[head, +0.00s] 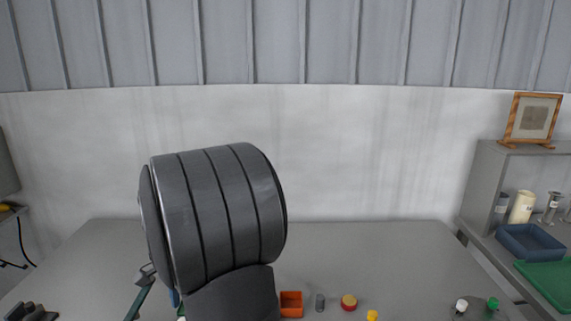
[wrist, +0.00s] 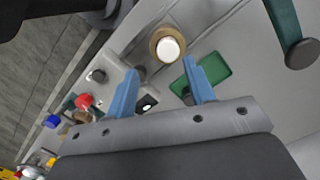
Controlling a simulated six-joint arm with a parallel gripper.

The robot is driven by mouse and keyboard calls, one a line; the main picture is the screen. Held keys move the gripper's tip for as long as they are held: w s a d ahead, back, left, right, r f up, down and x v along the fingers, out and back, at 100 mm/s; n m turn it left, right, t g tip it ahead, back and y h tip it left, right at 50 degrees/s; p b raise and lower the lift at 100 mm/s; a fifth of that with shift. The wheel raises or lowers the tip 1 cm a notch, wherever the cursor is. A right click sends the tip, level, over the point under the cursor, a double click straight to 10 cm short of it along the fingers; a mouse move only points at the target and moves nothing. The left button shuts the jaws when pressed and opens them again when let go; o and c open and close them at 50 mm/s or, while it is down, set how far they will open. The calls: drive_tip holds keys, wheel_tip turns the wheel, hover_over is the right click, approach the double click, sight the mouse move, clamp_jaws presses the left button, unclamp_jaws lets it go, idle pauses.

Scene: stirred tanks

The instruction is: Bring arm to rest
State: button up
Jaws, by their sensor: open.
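My gripper (wrist: 163,73) shows in the wrist view with its two blue fingers spread apart. Nothing is held between them. Below and beyond the fingers are a brown ring with a white round top (wrist: 169,46) and a green tray (wrist: 213,72); they appear apart from the fingers. In the head view my large dark grey arm link fills the centre left, and the gripper cannot be made out there.
On the table front in the head view are an orange box (head: 291,304), a grey cylinder (head: 320,302), a red-and-yellow jar (head: 349,302) and a green-capped item (head: 492,304). A right-hand shelf holds a blue tray (head: 531,242). The table's middle right is clear.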

drive_tip(key=d+r, duration=0.6)
drive_tip(key=d, duration=0.5)
drive_tip(key=w+a+f+m, duration=0.2)
drive_tip(key=w+m, duration=0.2)
drive_tip(key=w, duration=0.1)
drive_tip(key=w+a+f+m, duration=0.2)
drive_tip(key=w+m, duration=0.1)
drive_tip(key=w, duration=0.2)
drive_tip(key=shift+m+t+y, duration=0.3)
drive_tip(key=a+f, duration=0.2)
drive_tip(key=a, duration=0.2)
drive_tip(key=a+f, duration=0.6)
drive_tip(key=a, duration=0.1)
drive_tip(key=shift+w+a, duration=0.3)
drive_tip(key=shift+a, duration=0.05)
drive_tip(key=shift+f, duration=0.65)
